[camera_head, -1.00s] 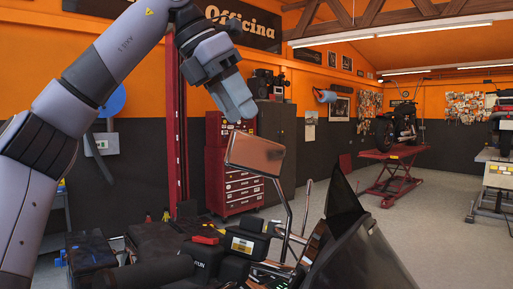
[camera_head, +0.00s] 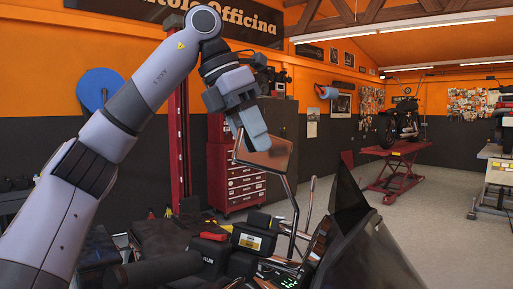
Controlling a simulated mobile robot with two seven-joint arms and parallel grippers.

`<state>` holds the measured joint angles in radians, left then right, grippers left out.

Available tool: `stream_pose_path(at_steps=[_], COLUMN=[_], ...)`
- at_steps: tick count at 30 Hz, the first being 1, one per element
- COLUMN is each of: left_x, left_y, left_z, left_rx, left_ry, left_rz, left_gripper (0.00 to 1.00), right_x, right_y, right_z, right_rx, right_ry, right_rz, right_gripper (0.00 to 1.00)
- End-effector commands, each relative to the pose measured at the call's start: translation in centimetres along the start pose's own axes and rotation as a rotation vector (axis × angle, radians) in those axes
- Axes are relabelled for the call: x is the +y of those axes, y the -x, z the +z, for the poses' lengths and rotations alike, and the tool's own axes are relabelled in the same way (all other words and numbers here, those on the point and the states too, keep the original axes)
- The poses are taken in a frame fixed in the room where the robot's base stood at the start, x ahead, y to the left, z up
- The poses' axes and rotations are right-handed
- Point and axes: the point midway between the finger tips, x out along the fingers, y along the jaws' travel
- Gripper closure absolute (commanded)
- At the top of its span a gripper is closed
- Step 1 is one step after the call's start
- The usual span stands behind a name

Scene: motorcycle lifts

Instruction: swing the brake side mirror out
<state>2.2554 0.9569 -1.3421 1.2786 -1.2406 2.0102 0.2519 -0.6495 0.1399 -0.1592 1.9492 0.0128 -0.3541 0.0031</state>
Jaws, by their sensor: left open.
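The side mirror (camera_head: 274,158) stands on a bent metal stalk (camera_head: 292,215) above the motorcycle's handlebar area. Its rectangular head shows a brownish reflecting face. My left gripper (camera_head: 250,138) comes in from the upper left and points down at the mirror's upper left part. Its fingers overlap the mirror's edge in the picture; I cannot tell whether they touch it. The left gripper is open, with nothing seen between its fingers. My right gripper is not in view.
The dark windscreen (camera_head: 355,240) of the motorcycle rises right of the stalk. A brake lever (camera_head: 311,203) stands beside it. A red tool cabinet (camera_head: 238,185) is behind the mirror. A red lift (camera_head: 397,170) with another motorcycle stands farther back, with clear floor around it.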

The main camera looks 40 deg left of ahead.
Motion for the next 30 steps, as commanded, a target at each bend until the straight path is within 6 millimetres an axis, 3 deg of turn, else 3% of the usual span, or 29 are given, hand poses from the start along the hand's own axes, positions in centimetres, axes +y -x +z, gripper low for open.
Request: stream_pose_path(at_steps=[7,21,22,26,30], left_x=[0.0,0.0,0.0,0.0,0.0], left_y=[-1.8,-2.3,-2.3,-2.3,-2.3], left_z=[0.0,0.0,0.0,0.0,0.0], left_rx=[0.003,-0.001,-0.001,-0.001,0.000], left_ry=[0.000,0.001,0.001,0.001,0.001], left_rz=[0.000,0.001,0.001,0.001,0.001], left_gripper=[0.55,0.55,0.59,1.00,1.00], right_x=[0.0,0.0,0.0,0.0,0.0], right_y=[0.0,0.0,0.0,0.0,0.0], right_z=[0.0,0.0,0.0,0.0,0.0], right_rx=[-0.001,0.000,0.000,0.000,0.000], right_ry=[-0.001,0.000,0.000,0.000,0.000], right_rz=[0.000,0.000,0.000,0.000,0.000], right_gripper=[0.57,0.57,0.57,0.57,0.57])
